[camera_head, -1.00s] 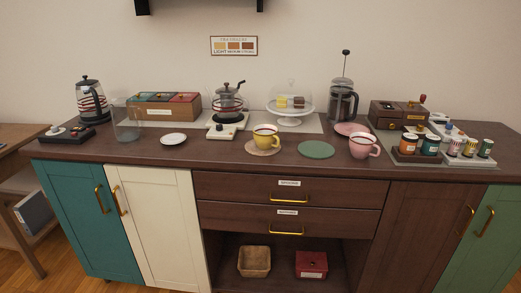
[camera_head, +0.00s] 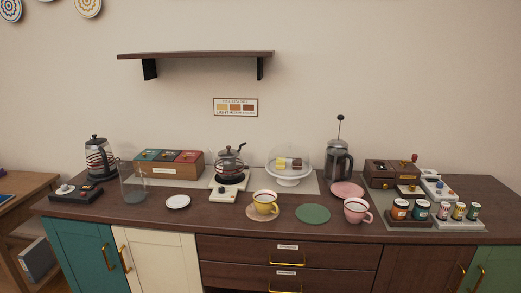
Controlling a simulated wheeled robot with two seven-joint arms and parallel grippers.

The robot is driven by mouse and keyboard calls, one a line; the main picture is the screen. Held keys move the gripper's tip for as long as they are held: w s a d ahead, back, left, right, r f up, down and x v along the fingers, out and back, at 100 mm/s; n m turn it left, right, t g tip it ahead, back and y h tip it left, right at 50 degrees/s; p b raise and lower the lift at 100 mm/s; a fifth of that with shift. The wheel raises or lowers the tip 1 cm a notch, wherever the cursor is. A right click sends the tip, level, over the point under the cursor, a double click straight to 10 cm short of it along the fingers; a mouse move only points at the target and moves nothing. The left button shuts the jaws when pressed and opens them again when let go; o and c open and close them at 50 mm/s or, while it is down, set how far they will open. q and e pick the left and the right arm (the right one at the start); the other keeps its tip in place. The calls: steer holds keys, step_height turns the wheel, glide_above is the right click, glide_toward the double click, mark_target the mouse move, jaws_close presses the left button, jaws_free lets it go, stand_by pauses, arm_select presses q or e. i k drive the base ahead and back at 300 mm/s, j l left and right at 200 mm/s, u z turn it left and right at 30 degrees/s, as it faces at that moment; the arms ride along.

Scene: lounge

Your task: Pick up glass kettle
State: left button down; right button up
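Two glass vessels of kettle shape stand on the counter (camera_head: 300,238). A tall glass kettle (camera_head: 98,160) with a black lid, black handle and reddish bands stands at the far left. A rounder glass pot (camera_head: 229,166) with a dark lid and a side handle sits on a small white unit (camera_head: 226,190) left of the middle. I cannot tell from the picture alone which is meant. Both are upright, and nothing touches them from above. Neither of my grippers is in view.
An empty glass beaker (camera_head: 133,184) and a black scale (camera_head: 75,193) stand before the tall kettle. A shelf (camera_head: 195,54) hangs above.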

mark_target(101, 162)
steer(key=i+j, duration=0.2)
steer(key=j, duration=0.25)
steer(key=i+j, duration=0.25)
steer(key=j, duration=0.2)
steer(key=i+j, duration=0.2)
steer(key=j, duration=0.25)
steer(key=i+j+u, duration=0.1)
steer(key=j, duration=0.35)
steer(key=i+j, duration=0.55)
steer(key=j, duration=0.3)
steer(key=i+j, duration=0.25)
steer(key=j, duration=0.2)
steer(key=i+j+u, duration=0.1)
steer(key=j, duration=0.3)
steer(key=i, duration=0.1)
